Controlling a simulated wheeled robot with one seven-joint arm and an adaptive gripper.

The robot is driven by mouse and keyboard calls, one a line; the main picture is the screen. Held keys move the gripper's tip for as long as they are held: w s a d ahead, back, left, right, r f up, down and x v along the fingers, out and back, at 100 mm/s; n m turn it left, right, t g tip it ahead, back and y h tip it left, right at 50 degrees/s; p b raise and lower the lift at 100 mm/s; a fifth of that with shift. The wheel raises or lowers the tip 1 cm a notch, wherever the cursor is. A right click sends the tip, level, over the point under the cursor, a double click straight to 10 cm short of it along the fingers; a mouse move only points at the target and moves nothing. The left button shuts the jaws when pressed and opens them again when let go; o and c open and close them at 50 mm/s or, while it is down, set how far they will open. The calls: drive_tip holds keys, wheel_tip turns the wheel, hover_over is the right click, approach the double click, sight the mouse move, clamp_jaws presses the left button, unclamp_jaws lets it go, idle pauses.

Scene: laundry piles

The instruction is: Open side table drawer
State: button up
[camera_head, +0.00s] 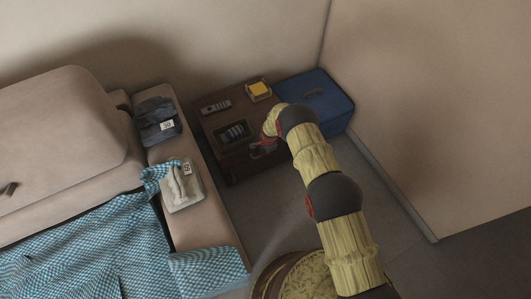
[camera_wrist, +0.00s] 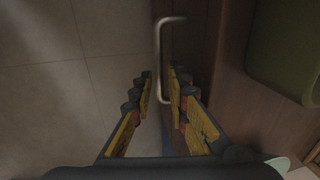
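The brown wooden side table (camera_head: 238,108) stands between the sofa and a blue box, with its front mostly shadowed in the head view. My gripper (camera_head: 262,149) is at the table's front edge, partly hidden by my arm. In the wrist view, a metal bar handle (camera_wrist: 158,48) stands out from the wooden front. My gripper (camera_wrist: 161,78) has its two yellow and black fingers apart, one on each side of the handle. A gap shows on the left of the bar; contact on the right cannot be told. How far the drawer is open cannot be told.
A remote (camera_head: 215,106), a yellow item (camera_head: 258,90) and a dark tray (camera_head: 234,132) are on the tabletop. A blue box (camera_head: 318,97) stands at right, and the sofa with folded clothes (camera_head: 157,121) at left. Tiled floor (camera_head: 285,205) before the table is clear.

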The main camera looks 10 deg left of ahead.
drive_tip(key=c, duration=0.4)
clamp_jaws()
idle(0.4)
